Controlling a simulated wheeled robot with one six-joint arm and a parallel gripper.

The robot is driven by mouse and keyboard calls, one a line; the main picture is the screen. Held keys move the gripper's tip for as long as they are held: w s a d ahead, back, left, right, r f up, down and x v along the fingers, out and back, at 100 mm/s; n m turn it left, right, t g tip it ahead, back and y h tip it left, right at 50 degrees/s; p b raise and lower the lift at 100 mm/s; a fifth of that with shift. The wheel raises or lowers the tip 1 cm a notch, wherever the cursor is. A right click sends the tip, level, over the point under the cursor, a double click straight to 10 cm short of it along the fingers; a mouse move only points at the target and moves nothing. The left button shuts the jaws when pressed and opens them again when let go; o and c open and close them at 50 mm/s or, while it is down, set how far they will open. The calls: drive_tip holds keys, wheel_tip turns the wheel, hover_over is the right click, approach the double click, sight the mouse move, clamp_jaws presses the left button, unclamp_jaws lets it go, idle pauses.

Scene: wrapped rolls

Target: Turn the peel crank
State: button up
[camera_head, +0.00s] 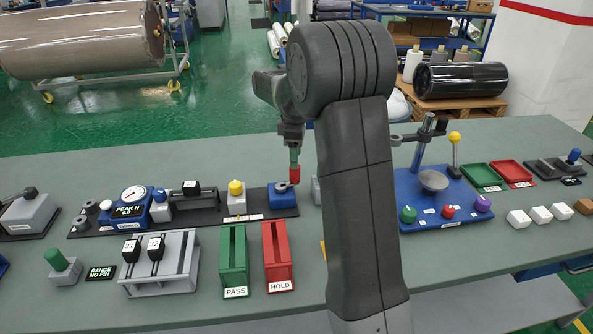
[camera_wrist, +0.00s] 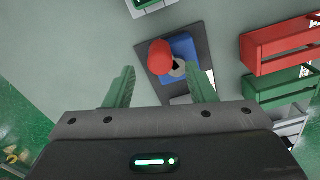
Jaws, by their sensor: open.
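The peel crank has a red grip (camera_head: 294,174) on a blue block (camera_head: 283,197) at the right end of a dark base strip. In the wrist view the red grip (camera_wrist: 160,57) stands beside a grey hub on the blue block (camera_wrist: 184,46). My gripper (camera_head: 294,158) hangs above the crank, its green fingers pointing down. In the wrist view my gripper (camera_wrist: 162,74) is open, with the red grip in line with the gap between the fingertips. I cannot tell whether the fingertips reach down around it. My arm hides part of the bench.
A yellow knob (camera_head: 236,187) and gauge (camera_head: 134,194) stand left on the same strip. Green PASS (camera_head: 233,256) and red HOLD (camera_head: 277,250) bins sit in front. A blue fixture (camera_head: 440,200) with a metal post lies right. Bare bench lies behind the strip.

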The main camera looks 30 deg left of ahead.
sight(296, 171)
wheel_tip(296, 171, down, 6)
drive_tip(key=shift+f, duration=0.1)
drive_tip(key=shift+c, duration=0.2)
drive_tip(key=c, duration=0.9)
